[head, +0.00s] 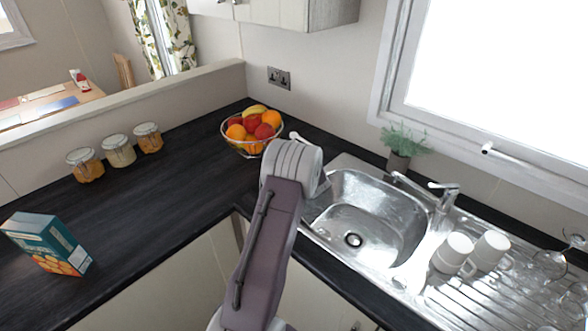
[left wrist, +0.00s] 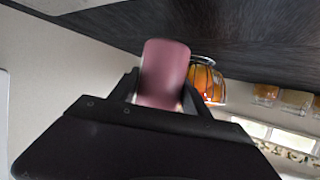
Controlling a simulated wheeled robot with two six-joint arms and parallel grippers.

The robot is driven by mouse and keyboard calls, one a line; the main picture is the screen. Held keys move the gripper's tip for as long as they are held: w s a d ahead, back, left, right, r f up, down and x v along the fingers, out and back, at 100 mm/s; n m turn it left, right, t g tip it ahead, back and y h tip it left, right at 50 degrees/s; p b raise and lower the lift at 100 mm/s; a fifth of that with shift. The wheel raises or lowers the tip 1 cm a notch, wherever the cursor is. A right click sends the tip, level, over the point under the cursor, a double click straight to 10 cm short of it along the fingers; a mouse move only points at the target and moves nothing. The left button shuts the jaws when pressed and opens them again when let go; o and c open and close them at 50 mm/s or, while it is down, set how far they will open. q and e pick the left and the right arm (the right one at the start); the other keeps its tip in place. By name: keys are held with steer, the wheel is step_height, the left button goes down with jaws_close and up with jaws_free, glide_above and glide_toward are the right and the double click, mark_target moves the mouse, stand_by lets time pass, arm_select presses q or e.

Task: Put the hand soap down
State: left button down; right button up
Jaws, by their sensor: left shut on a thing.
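The hand soap (left wrist: 165,68) shows in the left wrist view as a pink, rounded container between the fingers of my left gripper (left wrist: 166,88). The gripper is shut on it. The dark worktop (left wrist: 240,35) lies behind its end in that picture; I cannot tell whether they touch. In the head view my arm hides the gripper and most or all of the soap, near the corner between the fruit bowl (head: 252,130) and the sink (head: 372,215). My right gripper is in neither view.
The fruit bowl stands close beside the held soap. Three jars (head: 118,150) and a teal box (head: 47,243) stand on the left worktop, with bare surface between. A plant (head: 400,150), tap (head: 440,195) and white mugs (head: 455,252) are around the sink.

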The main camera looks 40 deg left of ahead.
arm_select(q)
steer(key=f, duration=0.3)
steer(key=shift+d+f, duration=0.2)
steer(key=shift+f, duration=0.1)
steer(key=shift+w+a, duration=0.1)
steer(key=shift+f, duration=0.25)
steer(key=c, duration=0.5)
jaws_free()
steer(key=shift+s+d+r, duration=0.2)
steer(key=shift+d+r, duration=0.05)
steer(key=shift+r, duration=0.15)
steer(key=p+v, duration=0.2)
steer(key=v, duration=0.5)
steer(key=shift+d+r+p, duration=0.15)
steer(key=shift+r+p, duration=0.1)
steer(key=shift+p, duration=0.15)
steer(key=v, duration=0.2)
steer(key=b+v, duration=0.1)
steer(key=v, duration=0.1)
steer(key=shift+s+f, duration=0.2)
